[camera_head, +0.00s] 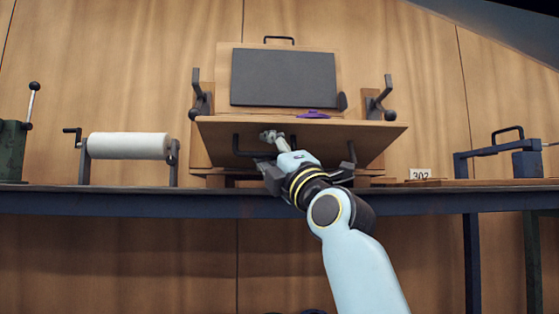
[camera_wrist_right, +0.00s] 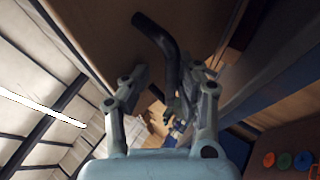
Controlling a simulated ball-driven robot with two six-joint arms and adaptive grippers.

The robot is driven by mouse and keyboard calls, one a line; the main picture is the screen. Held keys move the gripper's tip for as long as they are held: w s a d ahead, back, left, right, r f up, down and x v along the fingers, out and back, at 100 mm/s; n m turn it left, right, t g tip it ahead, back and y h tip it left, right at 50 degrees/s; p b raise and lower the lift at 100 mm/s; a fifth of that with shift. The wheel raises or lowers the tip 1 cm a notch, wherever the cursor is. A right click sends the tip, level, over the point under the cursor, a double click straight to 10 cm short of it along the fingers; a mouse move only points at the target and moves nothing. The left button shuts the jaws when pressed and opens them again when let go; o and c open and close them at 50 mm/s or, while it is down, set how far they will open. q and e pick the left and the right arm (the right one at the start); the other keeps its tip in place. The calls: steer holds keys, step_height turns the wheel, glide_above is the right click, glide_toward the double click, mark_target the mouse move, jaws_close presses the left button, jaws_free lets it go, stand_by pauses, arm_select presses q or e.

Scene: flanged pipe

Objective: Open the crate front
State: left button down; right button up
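The crate (camera_head: 222,62) stands on the bench against a wooden wall. Its front panel (camera_head: 340,140) is tilted outward, with its handle side facing down toward me. A dark handle (camera_head: 237,146) is on that face; it also shows in the wrist view (camera_wrist_right: 158,35). My right gripper (camera_head: 272,138) is under the panel, near the handle. In the wrist view, my right gripper's fingers (camera_wrist_right: 172,82) are spread, with the dark handle bar between or just beyond them. Contact cannot be told. My left gripper is out of view.
Dark latches (camera_head: 202,100) (camera_head: 378,100) flank the crate. A purple object (camera_head: 312,114) shows above the panel edge. A white roll on a stand (camera_head: 128,146) is at left. A 302 tag (camera_head: 420,174) and a dark clamp-like device (camera_head: 505,143) are at right. The bench edge (camera_head: 120,202) runs below.

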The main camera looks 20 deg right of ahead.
steer(key=v, duration=1.1)
steer(key=shift+s, duration=0.1)
